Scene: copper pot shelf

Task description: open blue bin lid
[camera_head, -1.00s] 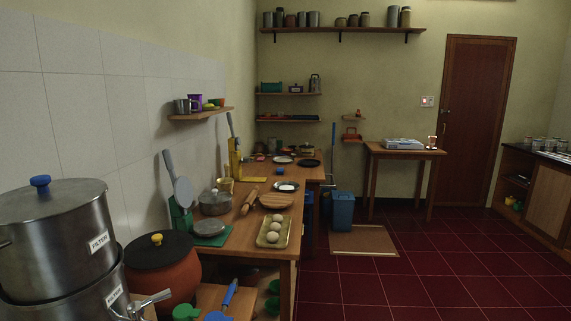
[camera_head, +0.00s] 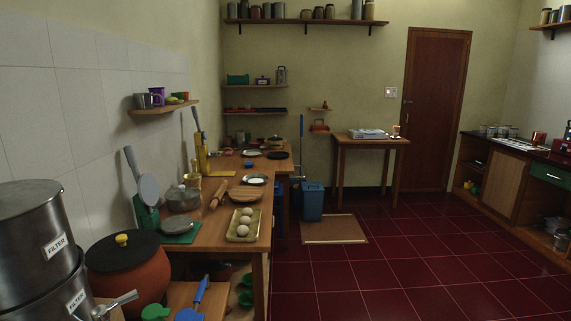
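A blue bin (camera_head: 312,204) stands upright on the floor past the far end of the wooden counter. Its lid (camera_head: 313,186) looks closed on top, as far as I can tell at this distance. My gripper is not in view, so its state and its place relative to the bin are hidden.
A brown mat (camera_head: 334,229) lies in front of the bin. A small table (camera_head: 370,142) stands to its right. The long wooden counter (camera_head: 240,245) with pots, a tray and tools runs along the left. The red tiled floor (camera_head: 420,255) is clear in the middle and right.

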